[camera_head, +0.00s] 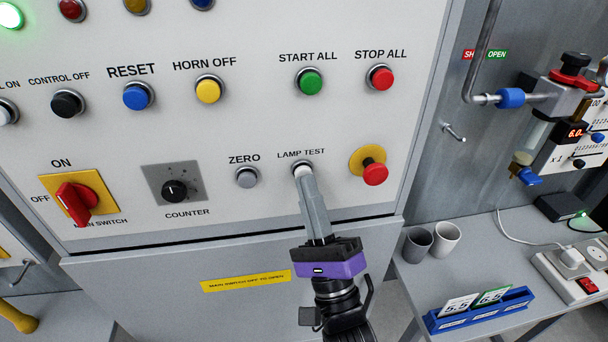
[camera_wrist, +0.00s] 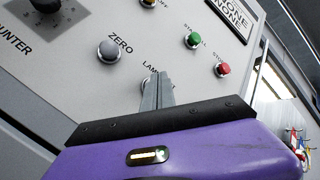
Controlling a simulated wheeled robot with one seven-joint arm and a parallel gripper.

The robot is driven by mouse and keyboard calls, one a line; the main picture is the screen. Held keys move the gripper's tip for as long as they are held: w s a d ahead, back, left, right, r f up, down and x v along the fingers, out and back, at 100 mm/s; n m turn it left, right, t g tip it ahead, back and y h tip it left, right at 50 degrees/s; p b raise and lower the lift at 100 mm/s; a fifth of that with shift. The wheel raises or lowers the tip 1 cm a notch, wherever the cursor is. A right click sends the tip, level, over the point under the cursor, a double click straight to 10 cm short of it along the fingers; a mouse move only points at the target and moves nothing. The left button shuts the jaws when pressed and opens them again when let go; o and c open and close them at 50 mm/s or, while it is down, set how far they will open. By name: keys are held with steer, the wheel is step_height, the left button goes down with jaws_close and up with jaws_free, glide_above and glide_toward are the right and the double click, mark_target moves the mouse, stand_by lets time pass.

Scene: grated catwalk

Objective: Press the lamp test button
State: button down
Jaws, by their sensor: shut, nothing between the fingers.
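The lamp test button (camera_head: 302,167) sits in the lower row of the white control panel, under its "LAMP TEST" label. In the head view a little of its pale cap and ring shows around my fingertips. My gripper (camera_head: 304,177) is shut and empty, its tips at the button; whether they touch or press it I cannot tell. In the wrist view the shut fingers (camera_wrist: 158,82) cover most of the button and part of the label, with only a sliver of the button's ring (camera_wrist: 145,84) showing at their left.
The grey zero button (camera_head: 247,177) is close on the left. The red emergency button (camera_head: 374,171) on its yellow base sticks out on the right. A counter knob (camera_head: 174,190) and red main switch (camera_head: 77,200) are farther left. A table with cups (camera_head: 418,243) stands at right.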

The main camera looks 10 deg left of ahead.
steer(key=shift+w+a, duration=0.15)
steer(key=shift+w, duration=0.4)
stand_by(0.5)
stand_by(0.4)
steer(key=shift+s+d, duration=0.15)
steer(key=shift+s, duration=0.45)
steer(key=shift+s+d, duration=0.15)
steer(key=shift+s, duration=0.45)
steer(key=shift+s+d+p, duration=0.2)
steer(key=shift+s+d, duration=0.05)
steer(key=shift+s, duration=0.55)
steer(key=shift+s+d+p, duration=0.2)
steer(key=shift+s+p, duration=0.05)
steer(key=shift+s, duration=0.55)
steer(key=shift+s+d+p, duration=0.2)
steer(key=shift+s+d, duration=0.05)
steer(key=shift+s, duration=0.55)
